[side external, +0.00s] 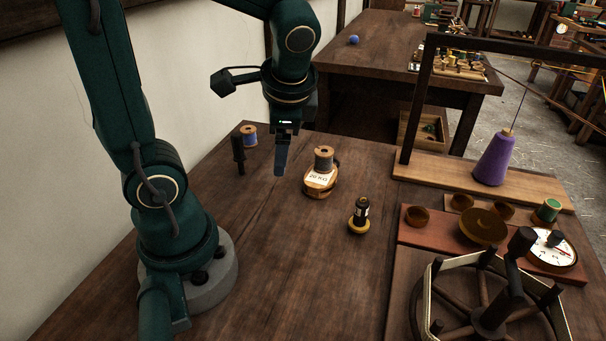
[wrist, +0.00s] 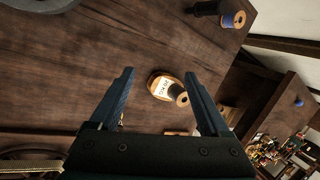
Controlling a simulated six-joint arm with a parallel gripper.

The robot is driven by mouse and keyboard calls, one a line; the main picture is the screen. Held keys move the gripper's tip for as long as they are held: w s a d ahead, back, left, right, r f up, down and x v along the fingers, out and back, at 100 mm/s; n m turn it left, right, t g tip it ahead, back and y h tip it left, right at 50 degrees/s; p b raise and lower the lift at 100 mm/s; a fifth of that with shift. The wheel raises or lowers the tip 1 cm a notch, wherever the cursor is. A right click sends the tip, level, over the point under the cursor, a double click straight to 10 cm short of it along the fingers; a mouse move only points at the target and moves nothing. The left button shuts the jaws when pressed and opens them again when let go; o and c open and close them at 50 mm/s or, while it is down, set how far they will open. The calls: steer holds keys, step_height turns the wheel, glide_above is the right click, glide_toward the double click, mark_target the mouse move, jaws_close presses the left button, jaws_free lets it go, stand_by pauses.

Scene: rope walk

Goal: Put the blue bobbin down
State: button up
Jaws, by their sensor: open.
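The blue bobbin (side external: 249,136) has wooden ends and stands upright on the table near its back left edge, beside a dark upright peg (side external: 238,153). It also shows in the wrist view (wrist: 234,20) at the top right. My gripper (side external: 281,163) hangs pointing down above the table, to the right of the blue bobbin and apart from it. In the wrist view my gripper (wrist: 158,75) has its fingers spread wide with nothing held between them.
A dark bottle-like piece (side external: 361,209) stands on a yellow base. A purple cone (side external: 494,160), cups and a wheel crowd the right. The front middle is clear.

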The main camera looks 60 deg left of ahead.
steer(key=s+d+r+n+t+h, duration=0.2)
steer(key=s+d+n+t+h, duration=0.1)
steer(key=d, duration=0.7)
steer(key=shift+r+n+t+h, duration=0.4)
steer(key=shift+n+t+h, duration=0.5)
steer(key=shift+n+t, duration=0.1)
